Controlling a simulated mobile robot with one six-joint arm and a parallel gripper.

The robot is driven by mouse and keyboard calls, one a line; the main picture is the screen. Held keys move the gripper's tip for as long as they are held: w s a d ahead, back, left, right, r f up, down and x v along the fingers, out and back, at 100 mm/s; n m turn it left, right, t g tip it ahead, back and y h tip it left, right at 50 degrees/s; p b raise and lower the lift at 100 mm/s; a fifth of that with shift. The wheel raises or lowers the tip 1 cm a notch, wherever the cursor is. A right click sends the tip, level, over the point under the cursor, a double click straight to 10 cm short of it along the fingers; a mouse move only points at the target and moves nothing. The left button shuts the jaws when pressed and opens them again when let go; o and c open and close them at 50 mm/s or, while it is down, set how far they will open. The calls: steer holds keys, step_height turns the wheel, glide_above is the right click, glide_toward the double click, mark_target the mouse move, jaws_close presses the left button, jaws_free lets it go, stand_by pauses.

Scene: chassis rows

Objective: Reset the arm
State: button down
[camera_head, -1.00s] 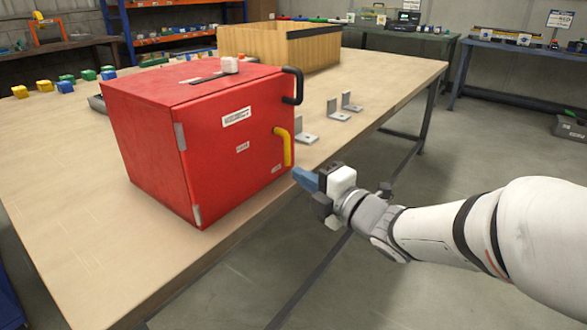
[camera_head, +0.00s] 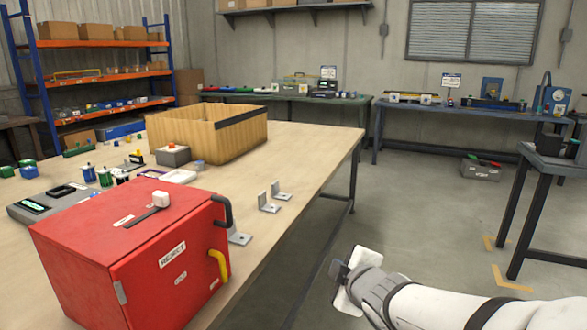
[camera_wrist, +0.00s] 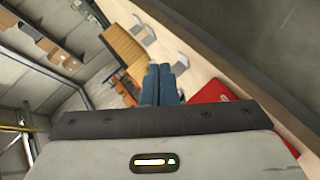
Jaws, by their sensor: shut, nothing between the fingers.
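My gripper (camera_head: 341,272) is at the lower middle right of the head view, off the table's side and to the right of the red box, apart from it. In the head view its fingers are mostly hidden. In the wrist view its two blue fingers (camera_wrist: 159,84) lie together, shut and empty. The red box (camera_head: 75,285) stands at the table's near edge with a yellow handle (camera_head: 219,265) and a black handle (camera_head: 222,210). Its labelled front looks closed. In the wrist view part of the red box (camera_wrist: 213,97) shows to the right of the fingers.
The wooden table (camera_head: 310,150) carries grey metal brackets (camera_head: 267,203), a wooden crate (camera_head: 235,137) and several small parts at the left. Open floor (camera_head: 410,215) lies right of the table. A dark workbench (camera_head: 565,165) stands at the far right.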

steer(key=s+d+r+m+g+h+p, duration=0.4)
steer(key=s+d+r+m+p, duration=0.2)
steer(key=d+m+p, duration=0.15)
steer(key=s+a+r+m+g+p, duration=0.1)
steer(key=s+r+m+g+p, duration=0.4)
steer(key=s, duration=0.6)
steer(key=m+g+p, duration=0.1)
steer(key=m+p, duration=0.1)
steer(key=shift+s+a+y+p, duration=0.2)
steer(key=shift+y+p, duration=0.1)
steer(key=shift+y, duration=0.1)
steer(key=shift+m, duration=0.25)
